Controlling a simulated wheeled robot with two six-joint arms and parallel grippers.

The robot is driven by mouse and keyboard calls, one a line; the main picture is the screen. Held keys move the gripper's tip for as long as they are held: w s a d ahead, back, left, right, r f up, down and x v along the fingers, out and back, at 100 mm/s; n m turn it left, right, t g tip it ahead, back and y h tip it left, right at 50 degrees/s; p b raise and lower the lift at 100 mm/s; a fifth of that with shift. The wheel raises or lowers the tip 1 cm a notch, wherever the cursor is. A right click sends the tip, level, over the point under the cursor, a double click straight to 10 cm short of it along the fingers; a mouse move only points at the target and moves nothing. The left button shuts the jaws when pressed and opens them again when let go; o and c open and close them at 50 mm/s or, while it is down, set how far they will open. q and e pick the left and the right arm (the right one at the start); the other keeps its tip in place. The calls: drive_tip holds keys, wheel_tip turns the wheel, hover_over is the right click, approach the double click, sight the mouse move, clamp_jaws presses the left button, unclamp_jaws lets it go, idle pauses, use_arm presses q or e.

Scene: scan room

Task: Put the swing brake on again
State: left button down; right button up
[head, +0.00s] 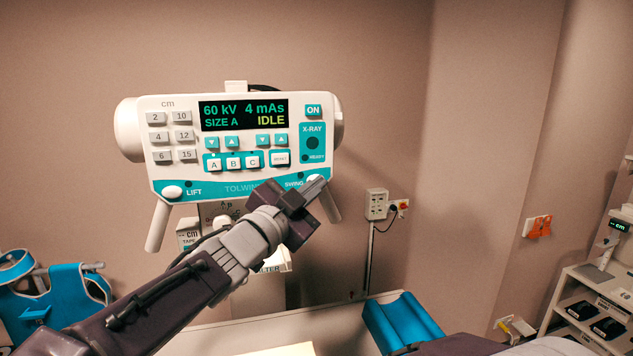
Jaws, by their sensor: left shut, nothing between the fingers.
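The control panel (247,165) of the X-ray head faces me, white with a teal strip along its bottom. Its display reads 60 kV, 4 mAs, SIZE A, IDLE. The SWING label (293,184) is at the lower right of the strip, and the white knob beside it (312,178) is mostly hidden behind my gripper. My left gripper (318,184) is shut and empty, its tips over that knob; I cannot tell whether they touch it. The LIFT knob (173,192) is at the lower left of the panel. My right gripper is not in view.
Two handles slant down below the panel, one left (158,226) and one right (328,205). A table with a blue cushion (402,322) lies below. A wall socket box (376,204) is behind, a shelf cart (590,305) at right, blue padded gear (60,295) at left.

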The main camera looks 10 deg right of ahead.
use_arm(q)
drive_tip(key=shift+s+b, duration=0.45)
drive_tip(key=shift+s, duration=0.35)
drive_tip(key=s+b, duration=0.3)
drive_tip(key=s, duration=0.2)
drive_tip(key=shift+d, duration=0.1)
drive_tip(key=shift+w, duration=0.1)
idle(0.3)
